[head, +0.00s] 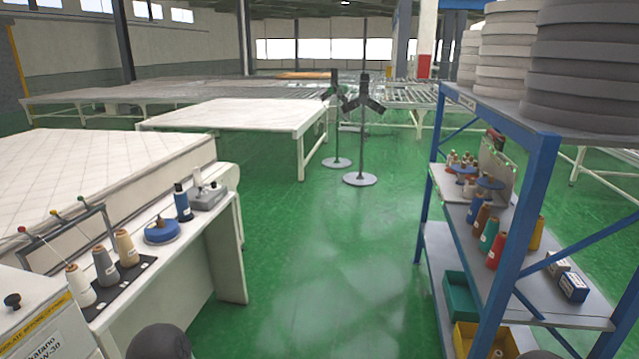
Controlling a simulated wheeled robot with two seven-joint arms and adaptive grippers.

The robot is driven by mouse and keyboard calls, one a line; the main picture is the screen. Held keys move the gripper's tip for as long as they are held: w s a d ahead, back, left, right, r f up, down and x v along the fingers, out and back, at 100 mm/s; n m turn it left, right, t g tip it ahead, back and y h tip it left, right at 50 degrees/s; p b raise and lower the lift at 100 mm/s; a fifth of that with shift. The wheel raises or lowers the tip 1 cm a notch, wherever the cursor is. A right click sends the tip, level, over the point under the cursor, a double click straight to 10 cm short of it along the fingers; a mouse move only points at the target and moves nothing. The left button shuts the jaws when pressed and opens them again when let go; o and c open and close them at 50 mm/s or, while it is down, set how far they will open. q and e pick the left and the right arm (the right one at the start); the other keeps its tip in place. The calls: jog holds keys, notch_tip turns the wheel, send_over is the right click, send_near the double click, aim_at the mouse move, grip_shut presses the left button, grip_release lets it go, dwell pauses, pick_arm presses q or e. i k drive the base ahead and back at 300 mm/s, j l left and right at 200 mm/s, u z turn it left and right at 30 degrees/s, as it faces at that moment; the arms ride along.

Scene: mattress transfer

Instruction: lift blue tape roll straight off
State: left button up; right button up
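A blue tape roll (161,233) lies flat on the white workbench (232,209) at the left. A small brownish piece stands up at its middle; I cannot tell whether it is a spindle or something resting on the roll. Nothing of mine touches the roll. Neither gripper is in view; only dark rounded parts that look like mine show at the bottom edge.
A blue-framed rack (530,200) with spools and bins stands at the right. Green floor (310,270) between bench and rack is clear.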

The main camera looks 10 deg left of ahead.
aim_at(165, 230)
jog(key=i+u, duration=0.25)
jog(key=i, duration=0.25)
jog(key=i+l+u, duration=0.3)
jog(key=i, duration=0.2)
jog(key=i+l+u, duration=0.25)
jog(key=i, duration=0.25)
